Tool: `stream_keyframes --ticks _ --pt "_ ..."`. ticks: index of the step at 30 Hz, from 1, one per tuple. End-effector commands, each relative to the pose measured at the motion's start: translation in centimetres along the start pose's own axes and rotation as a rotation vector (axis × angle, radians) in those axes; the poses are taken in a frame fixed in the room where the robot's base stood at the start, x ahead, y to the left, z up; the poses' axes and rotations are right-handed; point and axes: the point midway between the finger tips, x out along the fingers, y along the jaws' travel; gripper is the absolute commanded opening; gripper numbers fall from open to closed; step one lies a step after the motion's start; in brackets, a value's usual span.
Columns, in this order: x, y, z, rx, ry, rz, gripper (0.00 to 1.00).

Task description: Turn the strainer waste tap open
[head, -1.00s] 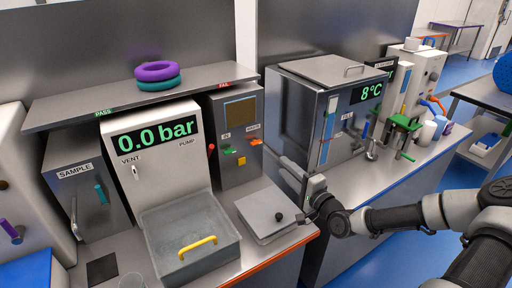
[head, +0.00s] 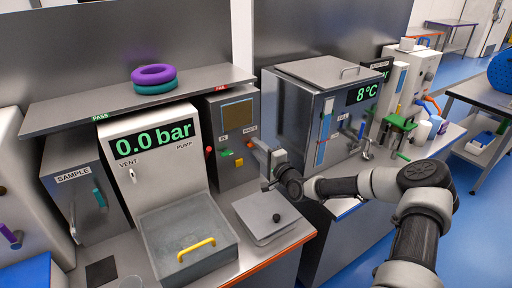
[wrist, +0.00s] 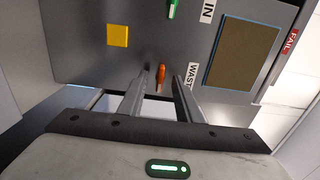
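The strainer is a dark grey box (head: 219,112) under the shelf in the head view. Its waste tap is a small orange lever (wrist: 161,74) beside the WASTE label (wrist: 191,77) in the wrist view. The lever lies crosswise on the front panel, level in the earlier head view. My gripper (wrist: 166,76) is open in front of the panel, one finger on each side of the orange lever. A gap shows on both sides, and I cannot tell how deep the lever sits between the fingers.
A green IN tap (wrist: 173,8) and a yellow block (wrist: 118,36) are on the same panel. A red knob (head: 210,150) is to the left. A flat plate with a black knob (head: 258,214) lies below. The refrigerated steel box (head: 290,112) stands close on the right.

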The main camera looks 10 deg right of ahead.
Motion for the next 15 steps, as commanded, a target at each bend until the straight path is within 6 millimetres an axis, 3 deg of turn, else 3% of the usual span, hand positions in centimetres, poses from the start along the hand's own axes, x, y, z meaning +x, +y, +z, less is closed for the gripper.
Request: stream_keyframes --ticks 12,15 --pt "1.03 -0.02 0.01 0.0 0.0 0.0 0.31" --pt "1.02 -0.02 0.01 0.0 0.0 0.0 0.16"
